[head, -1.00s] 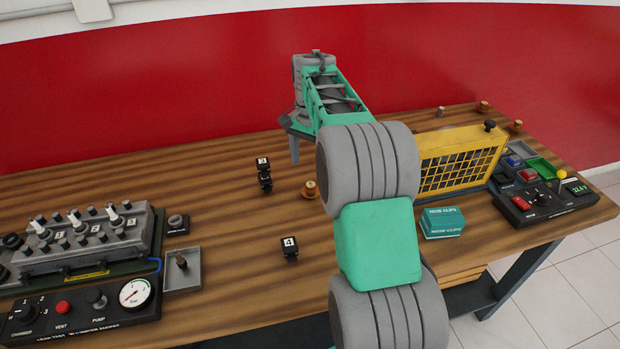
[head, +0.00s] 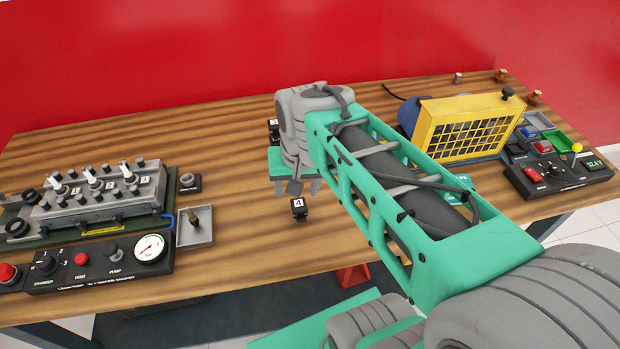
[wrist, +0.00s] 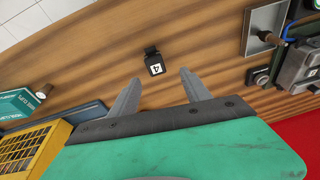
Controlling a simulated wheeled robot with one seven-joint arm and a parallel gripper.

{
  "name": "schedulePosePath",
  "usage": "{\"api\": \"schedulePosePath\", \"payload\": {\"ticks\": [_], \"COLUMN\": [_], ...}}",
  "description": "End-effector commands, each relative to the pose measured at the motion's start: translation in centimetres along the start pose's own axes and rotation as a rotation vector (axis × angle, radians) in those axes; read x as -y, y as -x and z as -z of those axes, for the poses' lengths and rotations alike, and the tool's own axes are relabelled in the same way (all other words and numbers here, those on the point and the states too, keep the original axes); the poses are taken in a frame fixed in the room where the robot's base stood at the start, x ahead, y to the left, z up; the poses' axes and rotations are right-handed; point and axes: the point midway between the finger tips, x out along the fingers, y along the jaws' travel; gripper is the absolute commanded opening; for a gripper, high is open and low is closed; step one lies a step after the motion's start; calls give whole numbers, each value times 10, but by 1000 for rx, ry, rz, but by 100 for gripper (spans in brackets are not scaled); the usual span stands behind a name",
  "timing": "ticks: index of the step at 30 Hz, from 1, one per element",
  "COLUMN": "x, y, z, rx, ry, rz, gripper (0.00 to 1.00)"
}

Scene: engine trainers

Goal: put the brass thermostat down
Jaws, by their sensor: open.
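My gripper (wrist: 160,77) is open, with nothing between its two fingers in the wrist view. In the head view it hangs over the middle of the bench (head: 295,187), partly hidden by my arm. A small black block labelled 4 (head: 299,208) stands on the wood close by; in the wrist view this block (wrist: 154,63) lies just beyond the fingertips. A flanged brass piece, perhaps the brass thermostat, showed on the bench earlier; my arm now covers that area. Two other small brass-coloured pieces (head: 533,97) (head: 501,75) stand at the far right back.
A yellow guard (head: 465,128) and a switch panel (head: 550,175) are at the right. At the left are an engine head (head: 95,200), a gauge panel (head: 100,262) and a small grey tray (head: 207,228). A second black block (head: 273,128) stands behind my gripper. Bare wood lies in front.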

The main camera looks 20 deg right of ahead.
Motion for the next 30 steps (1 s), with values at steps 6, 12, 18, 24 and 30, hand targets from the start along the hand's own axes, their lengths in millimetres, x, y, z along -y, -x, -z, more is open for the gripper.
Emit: {"api": "schedulePosePath", "payload": {"ticks": [6,12,18,24,30], "x": [-40,-85,-96,-95,-96], "y": [-19,-62,-84,-110,-143], "z": [129,191,198,191,184], "rx": [111,154,159,161,157], "ry": [-724,-1214,-1321,-1317,-1316], "rz": [-94,-180,-201,-201,-199], "gripper": [56,56,56,56,56]}}
